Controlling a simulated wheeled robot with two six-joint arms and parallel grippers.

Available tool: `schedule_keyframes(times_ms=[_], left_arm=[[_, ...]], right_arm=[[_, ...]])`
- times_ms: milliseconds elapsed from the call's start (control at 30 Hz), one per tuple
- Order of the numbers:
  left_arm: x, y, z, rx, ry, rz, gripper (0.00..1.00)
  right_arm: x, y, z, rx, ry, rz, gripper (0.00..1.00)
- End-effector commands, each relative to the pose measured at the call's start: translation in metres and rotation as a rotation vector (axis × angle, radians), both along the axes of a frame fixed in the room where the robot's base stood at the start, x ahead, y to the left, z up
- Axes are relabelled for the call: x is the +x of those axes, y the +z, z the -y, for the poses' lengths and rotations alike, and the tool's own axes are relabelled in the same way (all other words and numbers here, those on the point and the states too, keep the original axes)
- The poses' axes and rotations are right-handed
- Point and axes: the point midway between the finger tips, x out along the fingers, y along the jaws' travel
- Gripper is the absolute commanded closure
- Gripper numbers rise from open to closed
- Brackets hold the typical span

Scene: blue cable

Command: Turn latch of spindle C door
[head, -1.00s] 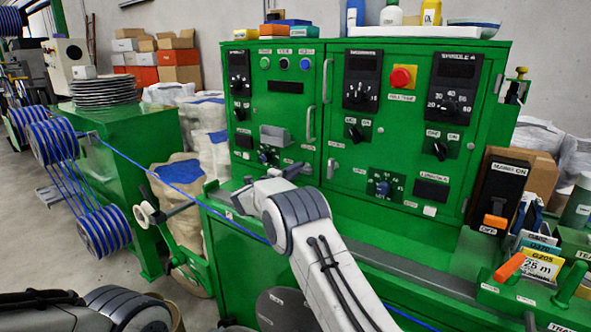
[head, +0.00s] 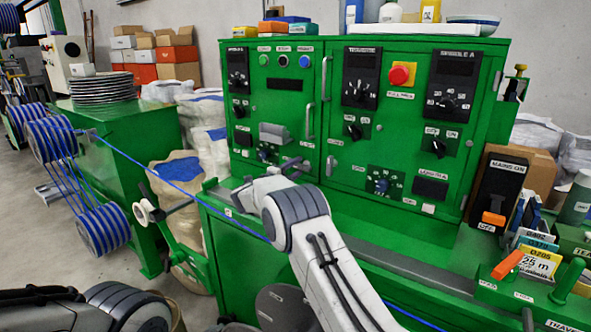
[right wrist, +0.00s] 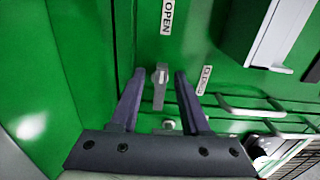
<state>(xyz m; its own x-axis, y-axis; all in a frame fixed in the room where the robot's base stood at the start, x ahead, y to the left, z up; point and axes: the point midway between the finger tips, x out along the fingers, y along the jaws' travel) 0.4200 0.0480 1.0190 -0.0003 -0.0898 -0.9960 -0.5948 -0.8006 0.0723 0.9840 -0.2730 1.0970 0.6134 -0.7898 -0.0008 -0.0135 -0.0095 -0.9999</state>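A small grey latch (right wrist: 160,85) shows in the right wrist view on a green panel, beside an OPEN label (right wrist: 168,16) and a CLOSED label (right wrist: 206,79). My right gripper (right wrist: 153,85) is open, with one dark finger on each side of the latch; I cannot tell whether they touch it. In the head view my right gripper (head: 289,168) is at the lower front of the green cabinet (head: 285,197), below a grey holder, and hides what lies behind it. Another small latch (head: 331,165) shows on the cabinet to its right. My left gripper is outside the view.
The cabinet front carries dials, a red button (head: 402,74) and a long door handle (head: 311,122). The grey holder (head: 273,135) stands out from the panel. A blue cable (head: 165,180) runs from reels at left across the front. An orange lever (head: 507,264) stands at right.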

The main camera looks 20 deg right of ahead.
Motion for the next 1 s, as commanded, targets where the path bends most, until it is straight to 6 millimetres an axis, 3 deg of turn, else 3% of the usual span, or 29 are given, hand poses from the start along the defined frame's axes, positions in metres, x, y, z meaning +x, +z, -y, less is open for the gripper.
schedule_keyframes(times_ms=[267, 700, 1000], left_arm=[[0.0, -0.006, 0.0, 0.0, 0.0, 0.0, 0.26], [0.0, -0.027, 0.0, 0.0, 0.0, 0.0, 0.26], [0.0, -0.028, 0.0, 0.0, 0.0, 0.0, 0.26]], right_arm=[[-0.008, -0.001, -0.014, 0.001, 0.005, 0.001, 0.54], [-0.058, -0.001, -0.075, 0.0, 0.002, 0.0, 0.54], [-0.066, 0.0, -0.083, 0.0, 0.0, 0.0, 0.54]])
